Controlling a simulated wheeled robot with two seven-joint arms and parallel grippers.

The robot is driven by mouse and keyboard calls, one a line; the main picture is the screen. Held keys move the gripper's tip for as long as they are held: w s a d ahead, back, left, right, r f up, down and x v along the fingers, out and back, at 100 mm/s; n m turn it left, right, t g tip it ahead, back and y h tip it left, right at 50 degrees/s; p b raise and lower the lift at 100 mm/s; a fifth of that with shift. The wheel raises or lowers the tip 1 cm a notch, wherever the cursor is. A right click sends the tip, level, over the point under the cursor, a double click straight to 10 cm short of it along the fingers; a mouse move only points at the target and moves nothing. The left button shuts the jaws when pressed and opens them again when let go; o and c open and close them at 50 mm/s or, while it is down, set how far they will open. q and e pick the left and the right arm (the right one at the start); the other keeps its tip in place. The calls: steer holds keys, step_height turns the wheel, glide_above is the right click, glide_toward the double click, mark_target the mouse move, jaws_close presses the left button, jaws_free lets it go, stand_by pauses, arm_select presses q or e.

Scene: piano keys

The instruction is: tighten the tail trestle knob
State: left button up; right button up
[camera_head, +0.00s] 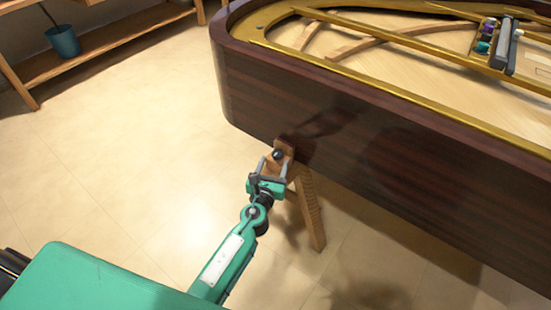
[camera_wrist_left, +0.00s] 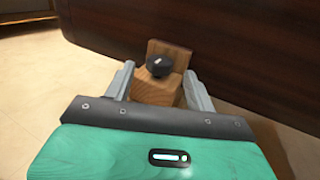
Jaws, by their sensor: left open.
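The tail trestle (camera_head: 309,205) is a wooden stand under the curved tail of the dark brown piano (camera_head: 370,130). Its black knob (camera_head: 278,154) sits near the top of the trestle; in the left wrist view the round knob (camera_wrist_left: 159,64) shows against the wood block (camera_wrist_left: 160,90). My left gripper (camera_head: 269,168) is open just in front of the knob. In the left wrist view its two grey fingers (camera_wrist_left: 158,80) stand on either side of the wood block, with the knob between and just beyond the tips. I cannot tell whether they touch it. My right gripper is not in view.
The piano's side wall rises close behind the trestle. Gold rails and a dark tool-like object (camera_head: 504,47) lie on top of the piano. A wooden shelf (camera_head: 100,45) with a blue pot (camera_head: 63,41) stands at the back left. The floor left of the trestle is clear.

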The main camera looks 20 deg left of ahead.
mark_target(276, 158)
arm_select(q)
steer(key=shift+w, duration=1.5)
steer(key=c, duration=1)
